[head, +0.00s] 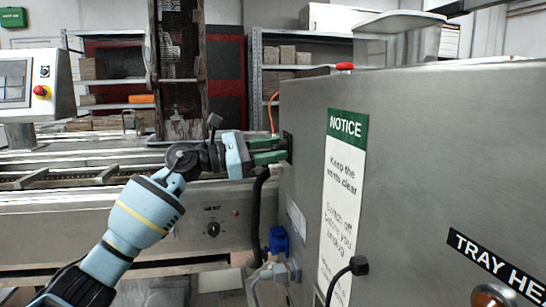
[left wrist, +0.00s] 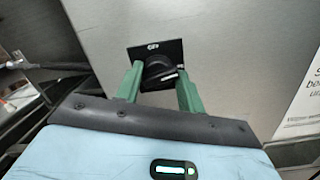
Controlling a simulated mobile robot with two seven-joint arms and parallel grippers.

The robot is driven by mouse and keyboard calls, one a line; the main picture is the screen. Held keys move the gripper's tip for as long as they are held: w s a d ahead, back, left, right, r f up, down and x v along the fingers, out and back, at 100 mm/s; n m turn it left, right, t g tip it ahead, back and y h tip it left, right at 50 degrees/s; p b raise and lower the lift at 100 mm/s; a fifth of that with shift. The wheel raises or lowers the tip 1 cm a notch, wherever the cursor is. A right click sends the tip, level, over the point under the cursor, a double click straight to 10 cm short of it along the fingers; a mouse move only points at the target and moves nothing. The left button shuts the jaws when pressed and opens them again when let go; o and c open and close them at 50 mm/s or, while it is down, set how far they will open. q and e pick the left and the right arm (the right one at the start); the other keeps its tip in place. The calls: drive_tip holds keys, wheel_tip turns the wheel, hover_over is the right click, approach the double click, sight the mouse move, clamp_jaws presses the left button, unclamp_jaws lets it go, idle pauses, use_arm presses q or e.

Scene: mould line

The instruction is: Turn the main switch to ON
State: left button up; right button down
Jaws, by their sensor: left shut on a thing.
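The main switch is a black rotary knob on a square black plate (left wrist: 172,50), fixed to the grey metal cabinet side; its small white marking is too small to read surely. In the head view only the dark edge of the switch plate (head: 288,143) shows behind the fingers. My left gripper (head: 270,150) reaches in from the left with its green fingers at the plate. In the left wrist view the green fingers (left wrist: 158,83) stand either side of the knob (left wrist: 159,70), shut on it. My right gripper is not in view.
The grey cabinet (head: 400,130) with a NOTICE sign (head: 342,200) fills the right. A black cable (head: 258,215) and blue plug (head: 278,240) hang just below the gripper. A conveyor (head: 80,215) runs behind my left arm. A control panel (head: 30,85) stands far left.

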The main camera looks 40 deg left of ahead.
use_arm(q)
drive_tip(key=shift+a+m+b, duration=0.2)
drive_tip(key=shift+m+b, duration=0.15)
drive_tip(key=shift+m, duration=0.45)
drive_tip(key=shift+r+m, duration=0.1)
drive_tip(key=shift+m, duration=0.2)
drive_tip(key=shift+r, duration=0.15)
drive_tip(key=shift+c, duration=0.2)
drive_tip(key=o, duration=0.9)
drive_tip(key=shift+a, duration=0.1)
drive_tip(key=shift+f, duration=0.2)
